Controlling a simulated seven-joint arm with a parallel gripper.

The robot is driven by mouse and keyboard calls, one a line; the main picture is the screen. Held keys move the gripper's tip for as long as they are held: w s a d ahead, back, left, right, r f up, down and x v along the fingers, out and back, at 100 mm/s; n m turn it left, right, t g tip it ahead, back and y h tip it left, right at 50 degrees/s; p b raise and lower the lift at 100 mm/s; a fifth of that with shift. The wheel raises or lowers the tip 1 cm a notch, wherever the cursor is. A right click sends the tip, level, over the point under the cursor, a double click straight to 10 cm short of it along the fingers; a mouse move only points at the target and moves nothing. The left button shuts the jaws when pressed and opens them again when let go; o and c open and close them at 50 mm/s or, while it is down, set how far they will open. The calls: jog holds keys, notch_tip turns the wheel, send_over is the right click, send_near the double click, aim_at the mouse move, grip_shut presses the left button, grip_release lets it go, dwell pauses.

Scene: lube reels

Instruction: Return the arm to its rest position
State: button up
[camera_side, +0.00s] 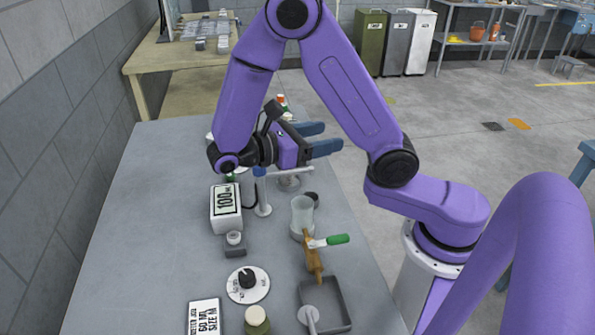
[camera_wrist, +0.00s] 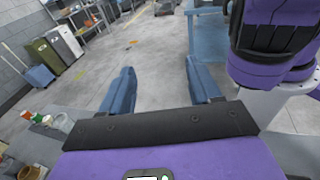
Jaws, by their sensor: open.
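My gripper (camera_side: 326,138) is held in the air above the far part of the grey bench (camera_side: 155,225) in the side view. Its two blue fingers are apart, with nothing between them, and point to the right of the picture. In the wrist view my gripper (camera_wrist: 158,92) also shows its fingers spread wide, with only floor behind them. My purple arm is bent, with its elbow high over the bench.
Below stand a white display box (camera_side: 226,207), a glass beaker (camera_side: 302,215), a green-handled tool (camera_side: 330,241), a dial (camera_side: 248,284), a grey tray (camera_side: 340,305) and a label card (camera_side: 204,316). Bins (camera_side: 397,42) stand beyond. The bench's left side is clear.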

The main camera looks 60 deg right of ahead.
jog(key=s+a+f+t+y, duration=0.1)
jog(key=s+a+t+y, duration=0.1)
jog(key=s+t+y, duration=0.2)
jog(key=s+a+f+t+y, duration=0.1)
jog(key=s+a+t+y, duration=0.2)
jog(key=s+y, duration=0.5)
jog(key=t+y, duration=0.1)
jog(key=y, duration=0.2)
jog(key=shift+a+f+n, duration=0.3)
jog(key=shift+f, duration=0.1)
dwell(0.3)
